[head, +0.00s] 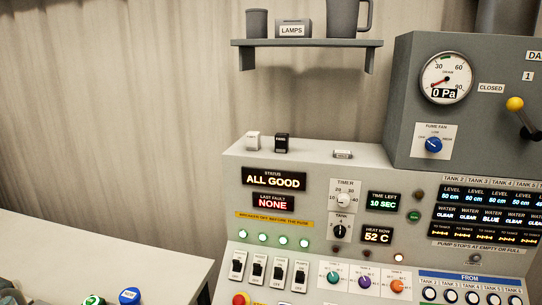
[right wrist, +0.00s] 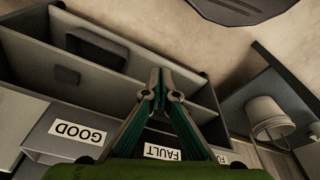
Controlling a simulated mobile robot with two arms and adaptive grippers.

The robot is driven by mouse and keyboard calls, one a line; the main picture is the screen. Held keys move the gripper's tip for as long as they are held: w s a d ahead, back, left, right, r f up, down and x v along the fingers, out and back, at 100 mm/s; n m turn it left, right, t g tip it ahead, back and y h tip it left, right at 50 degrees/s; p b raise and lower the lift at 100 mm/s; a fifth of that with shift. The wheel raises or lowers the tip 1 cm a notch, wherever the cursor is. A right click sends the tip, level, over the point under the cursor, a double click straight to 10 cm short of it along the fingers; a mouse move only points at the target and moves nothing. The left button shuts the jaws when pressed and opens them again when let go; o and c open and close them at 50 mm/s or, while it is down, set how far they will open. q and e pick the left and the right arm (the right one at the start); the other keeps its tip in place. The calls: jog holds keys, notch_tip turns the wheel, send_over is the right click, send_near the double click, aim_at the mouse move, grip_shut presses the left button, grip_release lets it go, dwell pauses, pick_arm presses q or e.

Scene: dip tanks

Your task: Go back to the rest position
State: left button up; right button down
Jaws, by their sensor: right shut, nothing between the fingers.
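My right gripper (right wrist: 160,76) shows in the right wrist view with its green-sided fingers closed together and nothing between them. It is over a grey divided bin (right wrist: 85,100) seen upside down, with labels reading GOOD (right wrist: 78,132) and FAULT (right wrist: 162,152). I cannot tell how far above the bin the fingertips are. Neither gripper shows in the head view.
A control panel (head: 232,180) with switches, knobs and displays fills the right of the head view. A shelf (head: 305,43) hangs above it. A pale table (head: 110,262) is at left. A white bucket (right wrist: 268,118) stands right in the right wrist view.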

jog(key=s+d+f+b, duration=0.1)
jog(key=s+f+b, duration=0.1)
jog(key=s+f, duration=0.6)
jog(key=s+d+f+g+b, duration=0.1)
jog(key=s+d+f+b, duration=0.1)
jog(key=s+f, duration=0.7)
notch_tip(320, 180, down, 5)
jog(key=shift+s+f+b, duration=0.15)
jog(key=shift+s+b, duration=0.1)
jog(key=shift+b, duration=0.15)
